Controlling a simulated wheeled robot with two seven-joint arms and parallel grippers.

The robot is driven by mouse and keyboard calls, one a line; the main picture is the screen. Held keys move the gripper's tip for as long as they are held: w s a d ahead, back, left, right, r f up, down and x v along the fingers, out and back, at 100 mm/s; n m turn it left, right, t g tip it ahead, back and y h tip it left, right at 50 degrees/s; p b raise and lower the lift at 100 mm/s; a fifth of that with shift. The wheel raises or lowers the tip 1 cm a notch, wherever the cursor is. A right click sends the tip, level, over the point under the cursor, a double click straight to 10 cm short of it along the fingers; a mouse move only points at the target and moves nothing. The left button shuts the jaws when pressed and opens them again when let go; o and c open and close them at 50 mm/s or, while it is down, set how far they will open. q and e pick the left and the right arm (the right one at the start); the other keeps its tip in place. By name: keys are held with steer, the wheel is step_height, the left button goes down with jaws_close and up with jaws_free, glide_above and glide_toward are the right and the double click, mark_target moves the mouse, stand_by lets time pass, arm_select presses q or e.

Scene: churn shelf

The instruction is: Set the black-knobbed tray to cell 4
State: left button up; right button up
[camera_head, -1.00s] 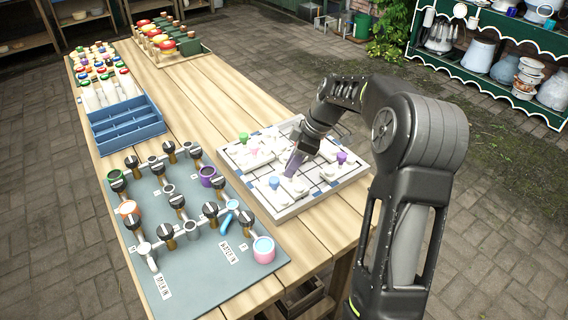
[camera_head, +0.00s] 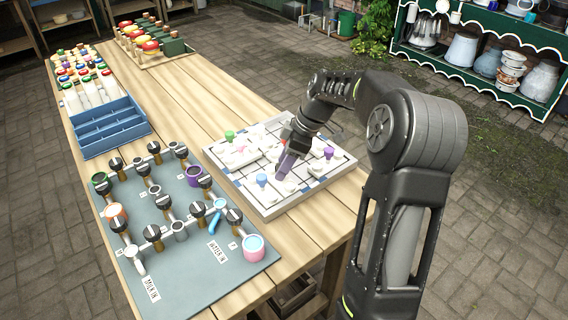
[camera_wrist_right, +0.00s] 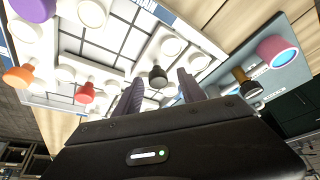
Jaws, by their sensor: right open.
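The black-knobbed tray shows in the right wrist view as a white piece with a dark knob (camera_wrist_right: 158,76), on the gridded board (camera_wrist_right: 95,38). My right gripper (camera_wrist_right: 160,80) is open, with its two fingers apart on either side of the black knob in that picture; I cannot tell whether they touch it. In the head view my right gripper (camera_head: 285,163) points down at the middle of the white-framed board (camera_head: 274,211), and the black knob is hidden there. The cell numbers are not readable. My left gripper is not in view.
Other white pieces on the board carry a blue knob (camera_head: 262,180), a purple knob (camera_head: 328,153) and a green knob (camera_head: 230,135). A grey valve panel (camera_head: 190,270) and a blue divided bin (camera_head: 108,125) stand to the left. Bare wooden table (camera_head: 185,95) lies behind the board.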

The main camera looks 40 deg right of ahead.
steer(key=v, duration=0.7)
steer(key=shift+r+b, duration=0.25)
steer(key=shift+b, duration=0.15)
steer(key=shift+s+d, duration=0.1)
